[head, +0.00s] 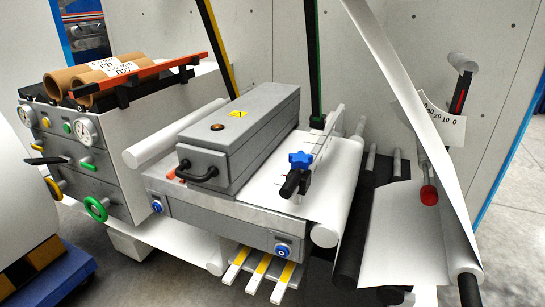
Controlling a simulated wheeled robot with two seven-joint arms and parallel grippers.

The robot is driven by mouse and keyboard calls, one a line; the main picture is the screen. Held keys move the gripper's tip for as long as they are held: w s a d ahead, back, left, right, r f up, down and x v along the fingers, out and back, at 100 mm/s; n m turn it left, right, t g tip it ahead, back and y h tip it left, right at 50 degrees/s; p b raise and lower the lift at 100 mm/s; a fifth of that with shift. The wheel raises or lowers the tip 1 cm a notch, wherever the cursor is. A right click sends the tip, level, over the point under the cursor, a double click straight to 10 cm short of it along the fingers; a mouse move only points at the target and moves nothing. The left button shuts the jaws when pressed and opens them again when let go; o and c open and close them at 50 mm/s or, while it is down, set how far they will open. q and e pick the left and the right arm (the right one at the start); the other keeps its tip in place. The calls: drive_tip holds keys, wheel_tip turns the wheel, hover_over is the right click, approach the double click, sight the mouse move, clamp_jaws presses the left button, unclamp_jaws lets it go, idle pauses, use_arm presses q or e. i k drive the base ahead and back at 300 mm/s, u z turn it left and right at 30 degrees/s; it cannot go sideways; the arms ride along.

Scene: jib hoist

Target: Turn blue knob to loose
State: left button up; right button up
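A blue star-shaped knob (300,159) stands on top of a black clamp block (294,184) in the middle of the view. The block sits at the near end of a light grey ruled bar (326,135) above a white sheet on the grey machine (240,135). Two smaller round blue knobs are on the machine's front, one at its left end (157,207) and one at its right end (282,251). No marking for loose or tight can be read on the star knob. Neither of my grippers is in view.
A grey box with a black handle (196,171) stands left of the star knob. White web (410,235) and rollers (327,235) lie to the right, with a red-knobbed lever (429,195). A cabinet with gauges and a green handwheel (96,209) stands left.

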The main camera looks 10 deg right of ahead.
sight(300, 161)
drive_tip(key=u, duration=1.05)
drive_tip(key=k, duration=1.35)
drive_tip(key=z, duration=0.8)
